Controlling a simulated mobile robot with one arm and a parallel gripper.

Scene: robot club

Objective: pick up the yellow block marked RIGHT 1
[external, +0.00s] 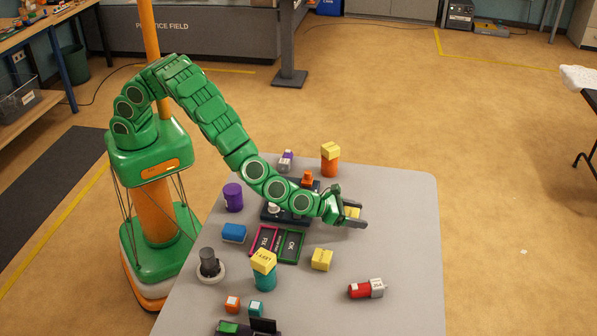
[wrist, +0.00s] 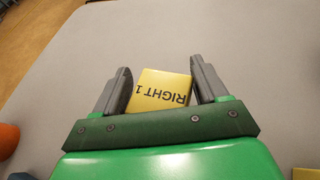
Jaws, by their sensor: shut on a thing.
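The yellow block marked RIGHT 1 (wrist: 160,92) sits between the two grey fingers of my gripper (wrist: 161,80) in the wrist view. Its lettering appears upside down, and it is turned slightly relative to the fingers. My gripper (external: 353,213) is shut on this block. In the external view only a yellow part of the block (external: 352,211) shows between the fingers, over the right half of the grey table (external: 400,235). I cannot tell whether the block is clear of the table top.
Other yellow blocks are on an orange cylinder (external: 329,167), on a teal cylinder (external: 264,281) and alone on the table (external: 322,259). A red and grey piece (external: 362,290) lies at the front right. Pink (external: 264,241) and green (external: 290,246) trays are left of my gripper. The table's right side is clear.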

